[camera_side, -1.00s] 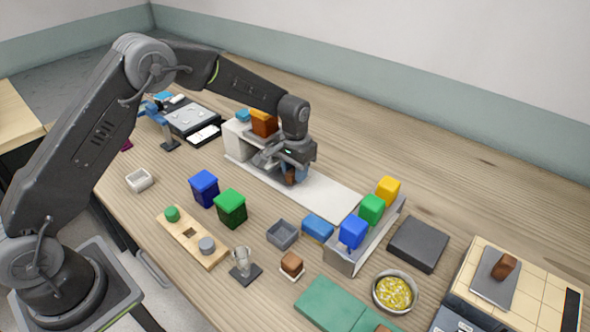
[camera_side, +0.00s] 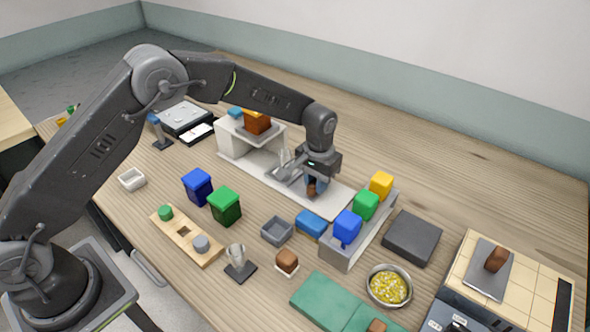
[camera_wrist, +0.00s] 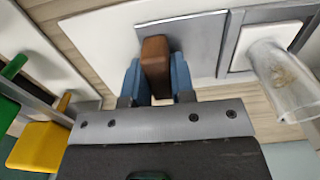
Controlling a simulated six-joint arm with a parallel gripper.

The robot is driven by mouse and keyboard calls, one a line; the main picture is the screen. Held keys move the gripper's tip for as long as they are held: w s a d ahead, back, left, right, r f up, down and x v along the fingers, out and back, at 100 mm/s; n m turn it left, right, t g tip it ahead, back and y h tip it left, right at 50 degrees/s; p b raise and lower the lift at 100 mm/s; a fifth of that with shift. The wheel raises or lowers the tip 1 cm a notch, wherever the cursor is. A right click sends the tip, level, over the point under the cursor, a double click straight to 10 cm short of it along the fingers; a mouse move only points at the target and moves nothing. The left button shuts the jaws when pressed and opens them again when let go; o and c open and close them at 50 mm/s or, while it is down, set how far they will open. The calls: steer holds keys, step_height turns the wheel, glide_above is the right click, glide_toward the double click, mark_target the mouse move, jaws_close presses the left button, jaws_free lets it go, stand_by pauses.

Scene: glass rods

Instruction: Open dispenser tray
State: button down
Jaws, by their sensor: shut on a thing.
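The dispenser (camera_side: 231,143) is a white housing on a long white base (camera_side: 334,203), with an orange-brown block (camera_side: 257,122) on top. My gripper (camera_side: 314,186) is over the base, to the right of the housing. Its blue fingers are shut on a brown handle (camera_side: 312,191). In the wrist view, my gripper (camera_wrist: 157,88) has a finger on each side of the brown handle (camera_wrist: 156,62). A grey tray plate (camera_wrist: 195,42) lies just beyond the handle. My wrist partly hides the tray in the side view.
A clear glass (camera_wrist: 288,82) stands close by on the right in the wrist view. A grey rack (camera_side: 345,258) with blue, green and yellow blocks is near the base's right end. Bare table lies behind the base.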

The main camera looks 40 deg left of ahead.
mark_target(336, 203)
steer(key=d, duration=0.6)
steer(key=c, duration=1)
jaws_free()
steer(key=shift+o, duration=0.2)
steer(key=shift+r, duration=0.1)
step_height(336, 203, up, 14)
steer(key=shift+f, duration=0.2)
